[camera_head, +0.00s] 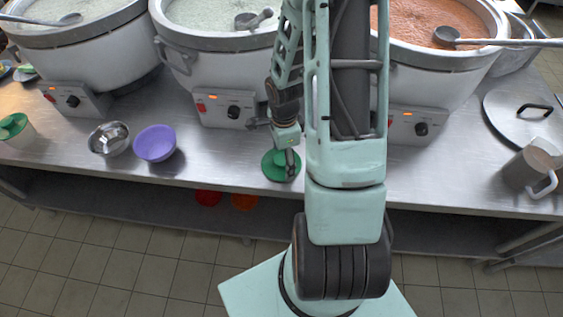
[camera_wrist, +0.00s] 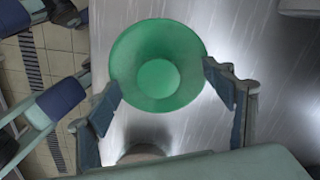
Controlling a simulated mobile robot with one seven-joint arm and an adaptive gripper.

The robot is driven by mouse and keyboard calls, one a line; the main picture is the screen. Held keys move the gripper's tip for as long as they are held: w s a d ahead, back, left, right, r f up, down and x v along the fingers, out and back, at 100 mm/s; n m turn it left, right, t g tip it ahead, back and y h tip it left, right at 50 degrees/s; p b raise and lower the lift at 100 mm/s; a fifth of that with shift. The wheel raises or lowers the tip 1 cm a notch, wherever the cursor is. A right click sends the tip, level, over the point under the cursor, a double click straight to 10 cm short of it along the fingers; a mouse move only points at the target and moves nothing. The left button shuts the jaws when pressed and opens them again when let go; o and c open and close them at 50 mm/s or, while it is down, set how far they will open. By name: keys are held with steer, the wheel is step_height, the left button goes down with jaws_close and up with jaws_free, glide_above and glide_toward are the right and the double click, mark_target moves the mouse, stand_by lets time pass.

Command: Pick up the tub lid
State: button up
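My gripper (camera_head: 288,163) is right over the lid. In the wrist view my gripper (camera_wrist: 160,78) is open, with one finger on each side of the lid. The fingertips look close to its rim; I cannot tell whether they touch it.
A purple bowl (camera_head: 155,143) and a metal bowl (camera_head: 109,138) stand to the left. Large pots (camera_head: 218,62) line the back. A pot lid (camera_head: 508,112) and a metal jug (camera_head: 533,170) are at right.

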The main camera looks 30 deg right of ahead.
steer(key=shift+s, duration=0.1)
steer(key=c, duration=0.6)
